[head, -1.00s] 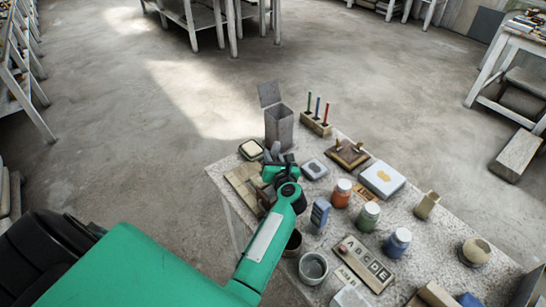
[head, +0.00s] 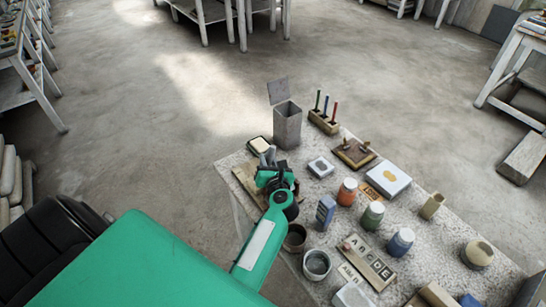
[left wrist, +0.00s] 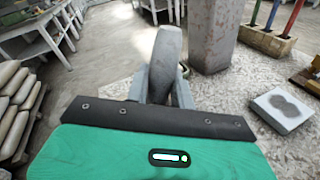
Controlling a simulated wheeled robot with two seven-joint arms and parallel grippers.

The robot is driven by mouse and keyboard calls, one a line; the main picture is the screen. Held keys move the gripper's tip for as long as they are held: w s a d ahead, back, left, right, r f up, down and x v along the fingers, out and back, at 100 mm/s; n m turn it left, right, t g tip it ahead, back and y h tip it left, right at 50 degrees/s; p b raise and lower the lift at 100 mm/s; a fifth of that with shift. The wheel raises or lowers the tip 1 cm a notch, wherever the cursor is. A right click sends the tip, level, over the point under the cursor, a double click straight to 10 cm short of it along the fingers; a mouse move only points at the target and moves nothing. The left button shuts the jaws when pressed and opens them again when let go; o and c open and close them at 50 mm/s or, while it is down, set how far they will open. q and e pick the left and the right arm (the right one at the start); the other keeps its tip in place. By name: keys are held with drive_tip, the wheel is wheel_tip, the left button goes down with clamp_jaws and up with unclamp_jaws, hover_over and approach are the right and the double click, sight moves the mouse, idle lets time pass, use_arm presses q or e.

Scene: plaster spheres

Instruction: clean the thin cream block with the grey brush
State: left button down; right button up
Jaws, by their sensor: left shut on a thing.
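My left gripper (head: 269,160) is shut on the grey brush, a long rounded grey piece that stands up between the fingers in the left wrist view (left wrist: 166,60). The gripper is over the far left end of the speckled table (head: 325,215). A flat cream piece with a dark edge (head: 259,144), which looks like the thin cream block, lies at the table's far left corner, just beyond the fingers. The brush mostly hides that spot in the left wrist view, so I cannot tell whether they touch. My right gripper is not in view.
A tall grey open box (head: 287,125) stands close beyond the gripper. A pen rack (head: 323,123), a small grey-white box (head: 321,167), an orange jar (head: 347,191) and a blue box (head: 326,210) stand to the right. A wooden board (head: 245,179) lies partly under the gripper.

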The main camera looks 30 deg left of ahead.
use_arm(q)
drive_tip(key=w, duration=0.1)
drive_tip(key=w+d+b, duration=0.1)
drive_tip(key=w, duration=0.1)
drive_tip(key=w+d+b, duration=0.1)
drive_tip(key=shift+w+f, duration=0.1)
drive_tip(key=shift+w, duration=0.2)
idle(0.4)
drive_tip(key=shift+s+a+r+p, duration=0.2)
drive_tip(key=shift+s+r+p, duration=0.1)
drive_tip(key=shift+s+p, duration=0.3)
drive_tip(key=shift+s+a+r+p, duration=0.15)
drive_tip(key=shift+s+r+p, duration=0.15)
drive_tip(key=shift+s+p, duration=0.25)
